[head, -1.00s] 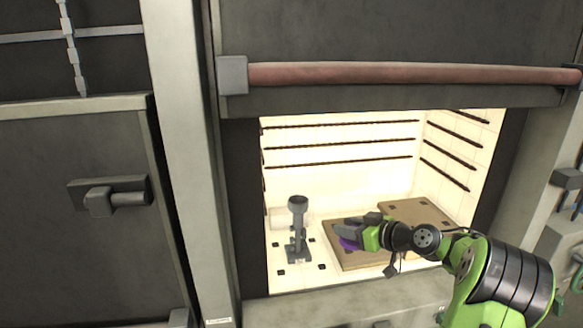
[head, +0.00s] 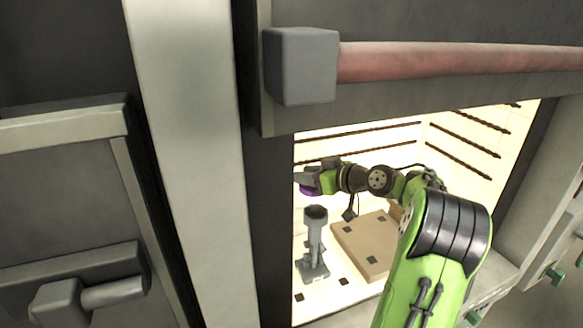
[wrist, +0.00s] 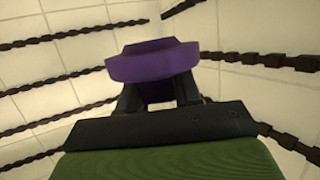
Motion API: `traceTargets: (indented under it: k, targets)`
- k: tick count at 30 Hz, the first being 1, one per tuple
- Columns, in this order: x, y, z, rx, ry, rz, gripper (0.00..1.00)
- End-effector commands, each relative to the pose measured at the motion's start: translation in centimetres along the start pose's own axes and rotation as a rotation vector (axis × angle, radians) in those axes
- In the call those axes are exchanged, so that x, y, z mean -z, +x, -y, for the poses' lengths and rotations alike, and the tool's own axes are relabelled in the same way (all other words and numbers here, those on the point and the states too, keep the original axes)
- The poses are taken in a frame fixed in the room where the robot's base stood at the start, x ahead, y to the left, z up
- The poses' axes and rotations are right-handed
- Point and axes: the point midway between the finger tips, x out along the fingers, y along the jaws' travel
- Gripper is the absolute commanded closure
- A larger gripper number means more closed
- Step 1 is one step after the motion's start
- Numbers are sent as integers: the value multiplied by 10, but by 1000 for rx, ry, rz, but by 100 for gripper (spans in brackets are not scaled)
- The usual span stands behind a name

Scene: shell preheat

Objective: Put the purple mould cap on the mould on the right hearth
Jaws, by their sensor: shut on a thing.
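The purple mould cap (head: 308,190) is in the jaws of my gripper (head: 306,180), inside the lit chamber. The wrist view also shows the purple cap (wrist: 152,64) held across both dark fingertips, with the pale chamber wall behind. A grey mould (head: 315,245) with a round, cup-like top on a narrow stem and square base stands upright on the pale floor. In the head view my gripper and the cap appear above the mould's top, with a gap between. I cannot tell how far behind or in front of it they are.
A brown slab (head: 362,250) with dark square marks lies right of the mould, partly behind my arm. Dark heating rods (head: 465,155) line the chamber walls. A thick reddish bar (head: 440,62) crosses above the opening, and a pale post (head: 185,150) stands left of it.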

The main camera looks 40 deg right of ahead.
Motion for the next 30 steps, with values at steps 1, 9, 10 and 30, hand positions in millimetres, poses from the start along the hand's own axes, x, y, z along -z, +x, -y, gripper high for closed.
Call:
traceTargets:
  k: [1,9,10,30]
  targets:
    - [-3,0,-1,-2,1,0,96]
    - [-31,10,0,-1,1,0,96]
    - [-35,11,0,-1,2,0,96]
    - [-55,17,0,-1,0,0,96]
